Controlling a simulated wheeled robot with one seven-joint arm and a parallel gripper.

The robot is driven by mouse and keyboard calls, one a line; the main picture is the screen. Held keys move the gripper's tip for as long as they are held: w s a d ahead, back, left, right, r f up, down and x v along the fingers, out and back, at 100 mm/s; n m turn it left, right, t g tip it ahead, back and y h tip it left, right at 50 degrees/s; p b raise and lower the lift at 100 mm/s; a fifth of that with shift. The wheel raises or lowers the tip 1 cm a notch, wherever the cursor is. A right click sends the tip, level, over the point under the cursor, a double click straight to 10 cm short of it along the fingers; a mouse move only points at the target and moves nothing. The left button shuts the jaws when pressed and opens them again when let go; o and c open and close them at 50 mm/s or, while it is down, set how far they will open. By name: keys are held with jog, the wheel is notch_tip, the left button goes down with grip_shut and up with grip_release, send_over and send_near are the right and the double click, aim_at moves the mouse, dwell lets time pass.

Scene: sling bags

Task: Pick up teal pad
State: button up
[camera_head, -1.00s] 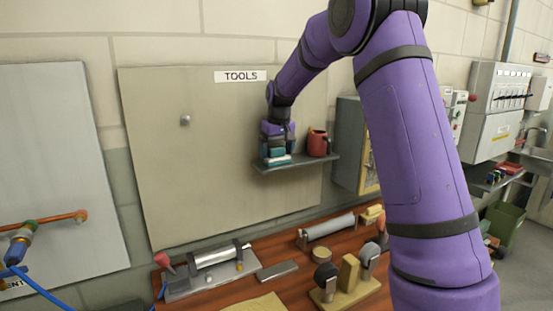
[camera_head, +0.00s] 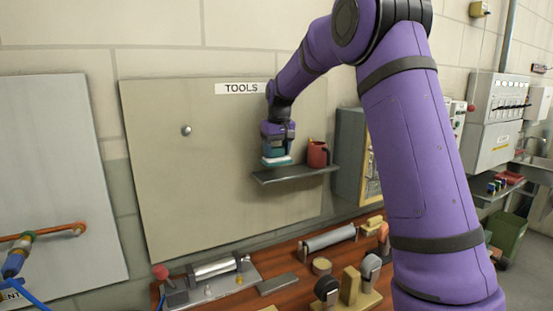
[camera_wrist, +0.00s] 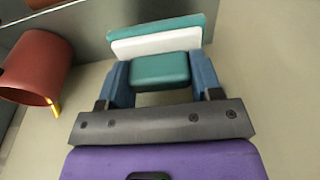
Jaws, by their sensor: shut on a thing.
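The teal pad (camera_head: 276,160) is in my gripper (camera_head: 277,148), a little above the grey shelf (camera_head: 295,174) on the tool board. In the wrist view, a teal block of the pad (camera_wrist: 160,70) sits between the two blue fingers of my gripper (camera_wrist: 162,82), which are shut on it. Beyond the block, a white layer and a wider teal layer show. The fingers hide part of the pad's sides.
A workbench (camera_head: 285,297) with several tools and parts lies below. The board left of the shelf is mostly bare.

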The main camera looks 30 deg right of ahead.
jog(key=s+a+r, duration=0.1)
jog(key=s+a, duration=0.2)
jog(key=s, duration=1.2)
jog(key=shift+s+r, duration=0.25)
jog(key=shift+s, duration=0.1)
jog(key=shift+a, duration=0.1)
